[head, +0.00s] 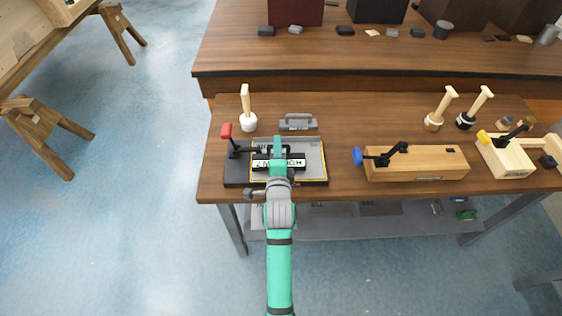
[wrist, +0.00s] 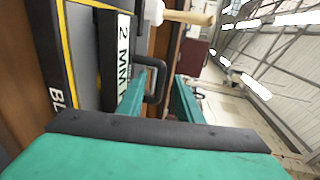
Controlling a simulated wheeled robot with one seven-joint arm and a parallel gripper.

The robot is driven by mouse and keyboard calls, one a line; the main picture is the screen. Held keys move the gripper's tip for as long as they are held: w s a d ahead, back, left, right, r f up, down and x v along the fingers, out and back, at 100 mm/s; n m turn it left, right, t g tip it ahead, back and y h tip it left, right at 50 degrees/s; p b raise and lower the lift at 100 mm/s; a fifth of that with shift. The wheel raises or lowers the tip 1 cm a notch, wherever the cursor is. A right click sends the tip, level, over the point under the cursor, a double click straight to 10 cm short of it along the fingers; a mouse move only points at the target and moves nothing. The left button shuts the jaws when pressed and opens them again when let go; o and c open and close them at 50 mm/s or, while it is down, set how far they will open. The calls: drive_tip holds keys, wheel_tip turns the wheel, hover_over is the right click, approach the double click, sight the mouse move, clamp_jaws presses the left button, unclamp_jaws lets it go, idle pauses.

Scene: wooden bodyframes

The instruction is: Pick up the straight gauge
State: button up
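A black bar with a white label reading "2 M…" (head: 291,163), which looks like the straight gauge, lies on a black fixture with a grey plate (head: 310,153). In the wrist view the label (wrist: 122,45) is at left centre, and a black loop handle (wrist: 161,78) stands out from the bar. My gripper (head: 277,150) is over the fixture and hides part of the bar. In the wrist view my gripper (wrist: 158,100) has its two teal fingers apart, with the handle between them. A gap shows beside the handle, so it does not look clamped.
A red-tipped clamp lever (head: 226,131) stands at the fixture's left. A wooden-handled tool (head: 246,107) and a grey handled block (head: 298,122) are behind. A wooden block with a blue-tipped clamp (head: 417,164) is to the right. The table (head: 342,125) has bare space between.

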drive_tip(key=shift+w+a, duration=0.25)
drive_tip(key=shift+w, duration=0.05)
drive_tip(key=w, duration=0.3)
drive_tip(key=shift+w+d+f, duration=0.25)
drive_tip(key=shift+d+f, duration=0.05)
drive_tip(key=shift+f, duration=0.1)
drive_tip(key=shift+w+f, duration=0.15)
drive_tip(key=shift+w, duration=0.5)
drive_tip(key=shift+d, duration=0.15)
drive_tip(key=shift+s+d, duration=0.1)
drive_tip(key=shift+d, duration=0.1)
drive_tip(key=shift+c, duration=1.3)
drive_tip(key=c, duration=0.5)
drive_tip(key=shift+a, duration=0.5)
clamp_jaws()
